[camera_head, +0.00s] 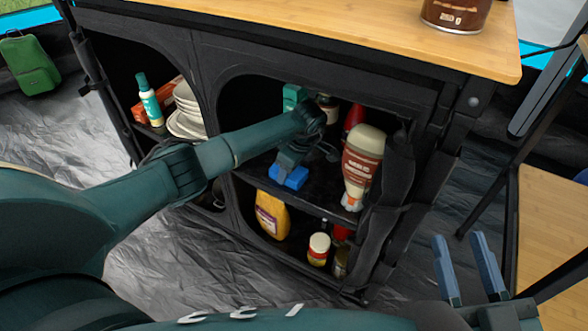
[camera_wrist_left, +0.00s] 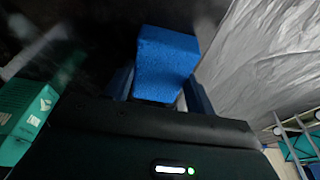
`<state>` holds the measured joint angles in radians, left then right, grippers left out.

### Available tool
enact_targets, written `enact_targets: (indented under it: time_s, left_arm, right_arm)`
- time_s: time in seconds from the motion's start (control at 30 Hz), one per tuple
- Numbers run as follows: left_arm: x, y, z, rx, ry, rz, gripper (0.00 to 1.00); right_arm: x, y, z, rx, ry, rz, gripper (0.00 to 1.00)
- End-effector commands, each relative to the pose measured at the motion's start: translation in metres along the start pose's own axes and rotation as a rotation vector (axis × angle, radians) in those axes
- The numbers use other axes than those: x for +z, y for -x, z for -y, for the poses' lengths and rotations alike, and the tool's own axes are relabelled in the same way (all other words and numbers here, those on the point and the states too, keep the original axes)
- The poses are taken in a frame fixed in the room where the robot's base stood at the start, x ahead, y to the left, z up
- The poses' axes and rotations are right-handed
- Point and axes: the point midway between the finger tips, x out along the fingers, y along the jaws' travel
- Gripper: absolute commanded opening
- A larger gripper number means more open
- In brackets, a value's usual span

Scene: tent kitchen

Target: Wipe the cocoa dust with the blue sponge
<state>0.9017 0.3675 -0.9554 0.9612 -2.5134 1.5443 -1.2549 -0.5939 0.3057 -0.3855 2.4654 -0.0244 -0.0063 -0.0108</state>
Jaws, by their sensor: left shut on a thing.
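The blue sponge (camera_wrist_left: 165,62) sits between the fingers of my left gripper (camera_wrist_left: 160,95) in the left wrist view. In the head view the left arm reaches into the right opening of the black cabinet, and the sponge (camera_head: 290,179) shows low at the upper shelf (camera_head: 325,205). I cannot tell whether it touches the shelf. I cannot make out the cocoa dust clearly; a faint pale haze shows on the dark surface in the left wrist view. My right gripper (camera_head: 468,268) is open and empty, outside the cabinet at the lower right.
A brown-labelled bottle (camera_head: 362,160) stands right of the sponge, close to the cabinet side. A green box (camera_head: 293,97) is behind the arm and also shows in the wrist view (camera_wrist_left: 25,115). A yellow bottle (camera_head: 271,214) and a jar (camera_head: 318,248) stand below.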

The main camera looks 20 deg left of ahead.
Motion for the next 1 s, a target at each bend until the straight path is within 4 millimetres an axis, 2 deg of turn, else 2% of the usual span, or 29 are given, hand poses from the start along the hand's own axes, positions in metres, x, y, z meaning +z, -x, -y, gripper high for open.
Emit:
enact_targets:
  time_s: [0.1, 0.37, 0.7, 1.0]
  left_arm:
    - [-0.013, -0.006, 0.001, -0.003, 0.003, -0.005, 0.37]
    - [-0.024, -0.009, 0.003, -0.005, 0.004, -0.006, 0.37]
    - [-0.050, -0.015, 0.004, -0.005, 0.004, -0.008, 0.37]
    - [-0.061, -0.017, 0.004, -0.003, 0.003, -0.006, 0.37]
  right_arm:
    - [0.003, 0.001, 0.000, 0.000, 0.000, 0.000, 0.36]
    - [0.003, 0.001, 0.000, 0.000, 0.000, -0.001, 0.36]
    - [0.007, 0.002, 0.001, 0.000, -0.001, -0.001, 0.36]
    - [0.010, 0.002, 0.001, -0.001, -0.001, 0.000, 0.36]
